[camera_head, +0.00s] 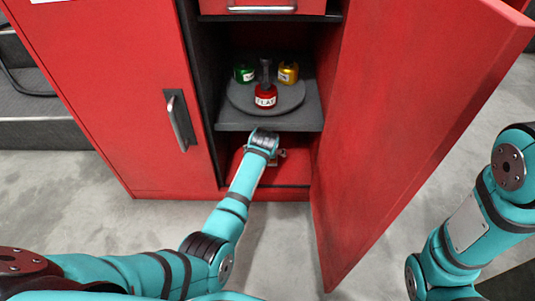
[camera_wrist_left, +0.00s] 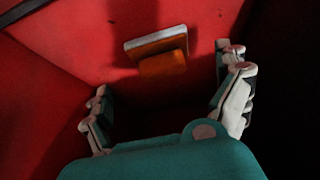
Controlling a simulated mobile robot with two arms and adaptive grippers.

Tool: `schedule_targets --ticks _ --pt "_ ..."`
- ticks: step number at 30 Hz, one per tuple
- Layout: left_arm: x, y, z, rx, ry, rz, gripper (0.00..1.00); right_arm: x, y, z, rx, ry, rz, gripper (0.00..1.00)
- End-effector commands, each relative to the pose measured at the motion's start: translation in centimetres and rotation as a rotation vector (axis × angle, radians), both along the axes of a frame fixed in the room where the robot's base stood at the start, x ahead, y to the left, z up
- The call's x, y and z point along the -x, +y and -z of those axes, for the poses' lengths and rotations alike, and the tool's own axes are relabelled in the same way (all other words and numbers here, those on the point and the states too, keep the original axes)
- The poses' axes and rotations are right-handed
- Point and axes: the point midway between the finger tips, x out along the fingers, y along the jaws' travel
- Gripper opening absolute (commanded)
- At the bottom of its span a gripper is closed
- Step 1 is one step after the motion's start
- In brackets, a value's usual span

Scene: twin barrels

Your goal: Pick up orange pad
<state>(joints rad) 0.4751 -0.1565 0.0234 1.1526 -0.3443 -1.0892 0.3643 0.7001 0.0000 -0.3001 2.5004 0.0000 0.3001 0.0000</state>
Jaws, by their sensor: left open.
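The orange pad (camera_wrist_left: 164,65) is a small block with a pale grey strip or plate along its far side. In the left wrist view it lies against a red surface inside the dark lower compartment. My left gripper (camera_wrist_left: 162,76) is open, with one finger to each side of the pad and clear space between fingers and pad. In the head view my left arm reaches into the compartment below the shelf, and its gripper (camera_head: 279,156) is mostly hidden. I cannot make out the pad in the head view. My right gripper is out of view.
The red cabinet (camera_head: 110,80) has its right door (camera_head: 400,110) swung open. Above my left gripper, a dark shelf (camera_head: 230,122) carries a round tray (camera_head: 239,99) with green (camera_head: 244,74), yellow (camera_head: 288,74) and red (camera_head: 265,98) containers. Cabinet walls bound the opening.

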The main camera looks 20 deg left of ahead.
Motion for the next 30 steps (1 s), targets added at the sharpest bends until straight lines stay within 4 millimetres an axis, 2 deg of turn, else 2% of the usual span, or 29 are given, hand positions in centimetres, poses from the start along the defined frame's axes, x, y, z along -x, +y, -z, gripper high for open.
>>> schedule_targets --ticks 12,16,24,30 --pt "-2.9 0.8 5.2 0.001 -0.001 0.001 1.0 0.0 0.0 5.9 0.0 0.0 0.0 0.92" --pt "-3.3 1.0 5.7 0.001 0.0 0.001 1.0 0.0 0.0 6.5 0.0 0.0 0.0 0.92" --pt "-3.4 1.0 5.6 0.0 0.001 0.0 1.0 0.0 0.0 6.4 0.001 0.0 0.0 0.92" --pt "-3.4 1.0 5.6 0.0 0.001 0.0 0.74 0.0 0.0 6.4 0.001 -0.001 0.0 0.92"
